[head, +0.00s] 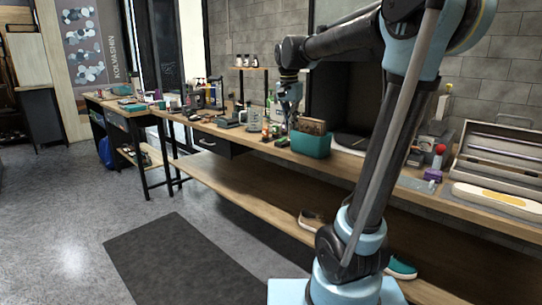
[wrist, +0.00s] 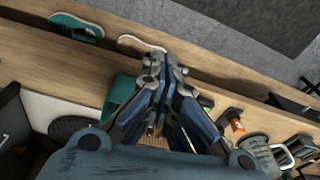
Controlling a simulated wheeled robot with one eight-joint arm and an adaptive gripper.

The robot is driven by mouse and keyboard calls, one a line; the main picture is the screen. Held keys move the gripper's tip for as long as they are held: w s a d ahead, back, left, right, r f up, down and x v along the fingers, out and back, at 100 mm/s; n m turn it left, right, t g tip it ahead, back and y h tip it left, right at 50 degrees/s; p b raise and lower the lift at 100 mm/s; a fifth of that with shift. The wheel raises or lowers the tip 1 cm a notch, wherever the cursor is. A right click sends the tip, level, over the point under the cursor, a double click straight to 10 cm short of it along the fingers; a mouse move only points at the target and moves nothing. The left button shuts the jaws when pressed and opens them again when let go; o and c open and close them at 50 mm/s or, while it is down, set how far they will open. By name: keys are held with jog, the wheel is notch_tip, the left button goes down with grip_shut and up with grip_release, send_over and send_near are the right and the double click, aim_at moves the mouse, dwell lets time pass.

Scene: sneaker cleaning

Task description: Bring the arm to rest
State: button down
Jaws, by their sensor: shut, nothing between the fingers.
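My gripper (head: 290,97) hangs at the end of my raised arm, above the workbench (head: 345,160) and near the teal bin (head: 312,145). In the wrist view my gripper (wrist: 163,62) has its fingers together at the tips, with nothing between them. The arm reaches left from its light-blue base, with the elbow high. The teal bin shows partly behind the fingers in the wrist view (wrist: 120,88).
Bottles and small tools crowd the bench left of the bin. A grey metal case (head: 500,160) stands on the right. On the lower shelf lie a brown-and-white shoe (head: 310,220) and a teal shoe (head: 401,268). The dark floor mat (head: 185,260) is clear.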

jog(key=s+d+f+n, duration=0.3)
jog(key=s+d+f, duration=0.3)
jog(key=s+f, duration=0.6)
jog(key=s+d+f+n+t, duration=0.1)
jog(key=s+d+f+n, duration=0.3)
jog(key=s+f, duration=0.9)
jog(key=shift+s+d+y, duration=0.4)
jog(key=shift+s+d, duration=0.4)
jog(key=shift+d, duration=0.1)
